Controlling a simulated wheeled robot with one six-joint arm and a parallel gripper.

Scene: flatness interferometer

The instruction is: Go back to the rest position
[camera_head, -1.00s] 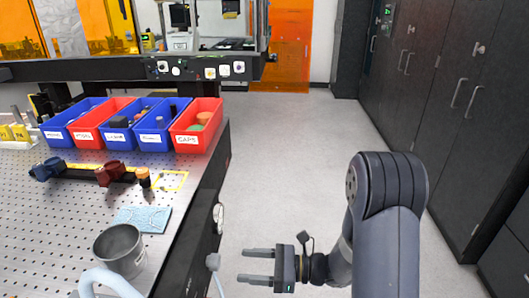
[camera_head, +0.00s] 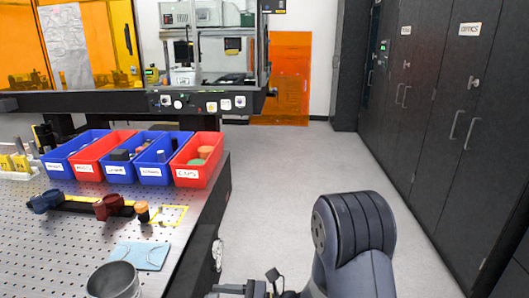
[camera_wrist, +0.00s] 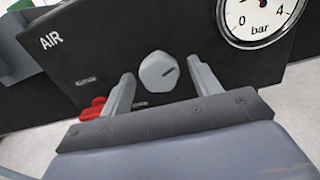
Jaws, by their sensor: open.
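My gripper (camera_head: 228,290) is at the bottom edge of the head view, to the right of the perforated table, and is partly cut off by the frame. In the wrist view my gripper (camera_wrist: 165,82) is open, its two grey fingers apart with nothing held between them. A grey knob (camera_wrist: 159,72) on a dark panel (camera_wrist: 95,45) marked AIR appears between the fingers; I cannot tell the distance to it.
The perforated table (camera_head: 60,235) holds blue and red bins, a metal cup (camera_head: 115,282) and a light blue cloth (camera_head: 139,256). A pressure gauge (camera_wrist: 262,15) is on the panel. Dark cabinets (camera_head: 430,110) line the right. The floor (camera_head: 285,175) between is clear.

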